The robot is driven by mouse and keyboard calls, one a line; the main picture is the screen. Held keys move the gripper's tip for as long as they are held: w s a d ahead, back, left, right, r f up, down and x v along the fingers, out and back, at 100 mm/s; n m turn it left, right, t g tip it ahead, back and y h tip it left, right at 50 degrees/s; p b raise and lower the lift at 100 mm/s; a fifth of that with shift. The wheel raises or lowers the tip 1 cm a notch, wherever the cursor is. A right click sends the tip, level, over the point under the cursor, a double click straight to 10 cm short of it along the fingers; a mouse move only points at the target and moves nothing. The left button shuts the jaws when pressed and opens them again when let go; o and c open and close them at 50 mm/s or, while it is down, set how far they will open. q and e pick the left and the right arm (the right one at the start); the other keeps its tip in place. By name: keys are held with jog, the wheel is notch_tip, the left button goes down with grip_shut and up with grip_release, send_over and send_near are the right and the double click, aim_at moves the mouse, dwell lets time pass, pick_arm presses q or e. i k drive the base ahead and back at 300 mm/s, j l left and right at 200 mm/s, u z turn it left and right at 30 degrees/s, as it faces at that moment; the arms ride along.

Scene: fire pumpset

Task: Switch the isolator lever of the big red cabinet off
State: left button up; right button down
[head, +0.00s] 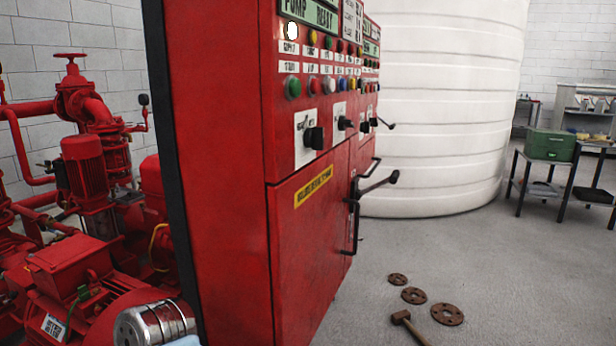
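The big red cabinet (222,180) stands in the middle of the head view, seen at a steep angle, with its front facing right. A lever (378,184) with a dark round knob sticks out to the right from the cabinet front at mid height. It looks like the isolator lever and points outward and slightly up. Its pivot is partly hidden by the steep angle. A second, smaller lever (385,123) with a dark knob sticks out higher and farther along.
Black rotary switches (314,138) and a dark door handle (353,228) project from the front. Red pumps and pipes (85,180) crowd the left. Rusty flanges (447,314) and a hammer (408,324) lie on the floor. A white tank (440,110) stands behind; floor at right is mostly clear.

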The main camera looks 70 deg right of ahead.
aim_at(393, 180)
jog(key=z, duration=0.5)
jog(key=j+z, duration=0.1)
jog(key=z, duration=1.35)
jog(key=l+z, duration=0.1)
jog(key=z, duration=0.75)
jog(key=i+l+u, duration=0.1)
jog(key=u, duration=0.8)
jog(key=i+l+u, duration=0.1)
jog(key=l+u, duration=0.25)
jog(key=l, duration=0.2)
jog(key=l+u, duration=0.4)
jog(key=k+l+u, duration=0.1)
jog(key=l+u, duration=0.25)
jog(key=l, duration=0.3)
jog(key=k+l, duration=0.1)
jog(key=l, duration=0.4)
jog(key=l+u, duration=0.1)
jog(key=l, duration=0.35)
jog(key=k+l, duration=0.2)
jog(key=l, duration=0.3)
jog(key=k+l, duration=0.1)
jog(key=l, duration=0.35)
jog(key=i+u, duration=0.05)
